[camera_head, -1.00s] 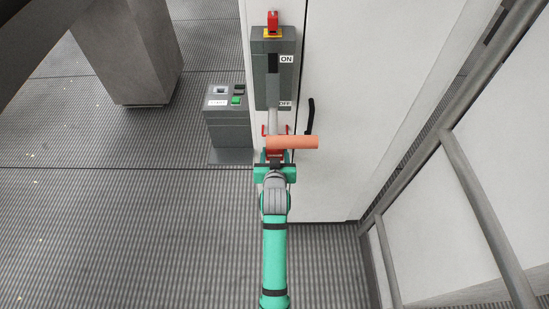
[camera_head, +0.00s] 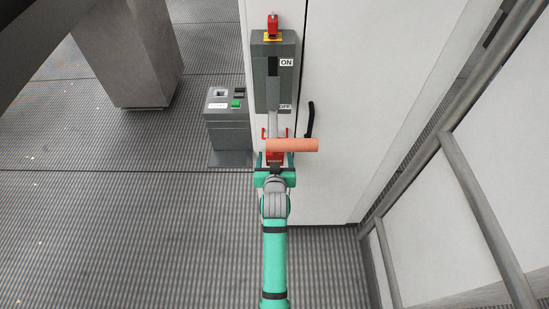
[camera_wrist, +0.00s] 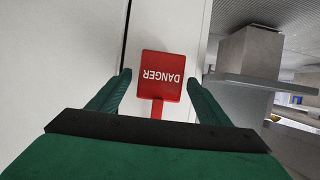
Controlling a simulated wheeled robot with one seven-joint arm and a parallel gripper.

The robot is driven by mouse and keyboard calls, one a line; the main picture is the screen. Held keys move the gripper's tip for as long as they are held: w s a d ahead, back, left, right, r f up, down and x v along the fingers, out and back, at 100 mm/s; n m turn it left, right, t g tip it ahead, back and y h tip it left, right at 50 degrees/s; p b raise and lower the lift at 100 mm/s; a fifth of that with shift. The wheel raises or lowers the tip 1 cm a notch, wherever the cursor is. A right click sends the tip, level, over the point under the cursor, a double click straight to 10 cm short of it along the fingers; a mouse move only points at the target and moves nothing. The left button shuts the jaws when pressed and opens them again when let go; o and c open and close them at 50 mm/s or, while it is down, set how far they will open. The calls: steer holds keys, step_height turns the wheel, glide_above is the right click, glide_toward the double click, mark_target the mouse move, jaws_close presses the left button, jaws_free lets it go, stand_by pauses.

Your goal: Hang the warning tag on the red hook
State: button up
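The red warning tag (camera_wrist: 161,76) reads DANGER, upside down in the wrist view, with a narrow red stem below it. In the head view it is a small red patch (camera_head: 275,156) just under the orange handle. My gripper (camera_wrist: 158,78) has green fingers standing apart on either side of the tag, with a gap visible on each side. It also shows in the head view (camera_head: 274,162). Thin red hook parts (camera_head: 265,133) show above the handle, on both sides of the lever. Whether the tag touches them is hidden.
A grey switch box (camera_head: 274,92) marked ON and OFF has its lever down, ending in the orange handle (camera_head: 293,145). A green-button box (camera_head: 229,122) stands left. A white door (camera_head: 350,90) with a black handle and a metal railing (camera_head: 480,195) are right.

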steer(key=v, duration=1)
steer(key=shift+s+r, duration=0.25)
steer(key=shift+s, duration=0.1)
steer(key=s+f, duration=0.3)
steer(key=s, duration=0.7)
steer(key=s+f, duration=0.4)
steer(key=s, duration=0.5)
steer(key=s+r+t, duration=0.1)
steer(key=s+r, duration=0.2)
steer(key=s, duration=0.6)
steer(key=s+r, duration=0.3)
steer(key=s, duration=0.7)
steer(key=shift+r+t, duration=0.3)
steer(key=shift+t, duration=0.1)
